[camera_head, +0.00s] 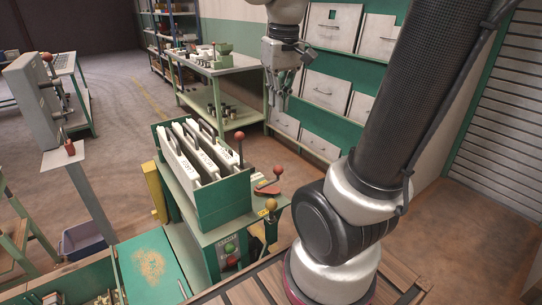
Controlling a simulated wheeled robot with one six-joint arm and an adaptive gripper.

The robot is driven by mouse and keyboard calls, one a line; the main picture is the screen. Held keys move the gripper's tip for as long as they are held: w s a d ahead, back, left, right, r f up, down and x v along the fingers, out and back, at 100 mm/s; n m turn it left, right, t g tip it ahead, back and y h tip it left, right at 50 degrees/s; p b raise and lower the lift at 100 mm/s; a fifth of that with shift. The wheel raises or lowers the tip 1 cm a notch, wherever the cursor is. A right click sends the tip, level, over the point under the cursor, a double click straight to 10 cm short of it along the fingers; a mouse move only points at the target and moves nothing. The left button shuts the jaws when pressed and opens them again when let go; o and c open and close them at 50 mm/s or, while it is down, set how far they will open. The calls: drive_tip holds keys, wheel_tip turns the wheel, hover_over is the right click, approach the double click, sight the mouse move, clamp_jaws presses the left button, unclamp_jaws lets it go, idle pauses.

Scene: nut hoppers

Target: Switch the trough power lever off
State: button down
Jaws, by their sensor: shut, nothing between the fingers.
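My gripper (277,104) hangs at the upper middle, fingers pointing down and shut, with nothing between them. It appears above and beyond the green hopper bench, apart from every lever. A lever with a red ball (239,136) stands upright at the right end of the hopper box. A flat red lever (268,186) with a red ball end sits on the bench top beside it. A lever with an orange ball (271,204) rises at the bench's front right corner. I cannot tell which of these is the trough power lever, as the labels are too small to read.
The green hopper box (224,203) holds several white labelled panels with dark handles. Green and red knobs (229,248) are on the bench front. A grey machine (35,100) with red-knobbed levers stands at left. A workbench (215,69) and drawer wall (330,60) are behind.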

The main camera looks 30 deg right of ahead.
drive_tip(key=w+d+f+g, duration=0.2)
drive_tip(key=w+f, duration=0.3)
drive_tip(key=w, duration=0.2)
drive_tip(key=w+d+f+m+g, duration=0.1)
drive_tip(key=w+d+f+g, duration=0.1)
drive_tip(key=w+f, duration=0.3)
drive_tip(key=shift+w+f+g+y, duration=0.3)
drive_tip(key=shift+w+f, duration=0.1)
drive_tip(key=shift+w, duration=0.7)
drive_tip(key=s+a+f, duration=0.1)
drive_tip(key=s+f, duration=0.5)
drive_tip(key=f, duration=0.4)
drive_tip(key=shift+s+f, duration=0.15)
drive_tip(key=shift+s, duration=0.25)
drive_tip(key=shift+s+d+m, duration=0.1)
drive_tip(key=shift+s+m, duration=0.15)
drive_tip(key=shift+m, duration=0.15)
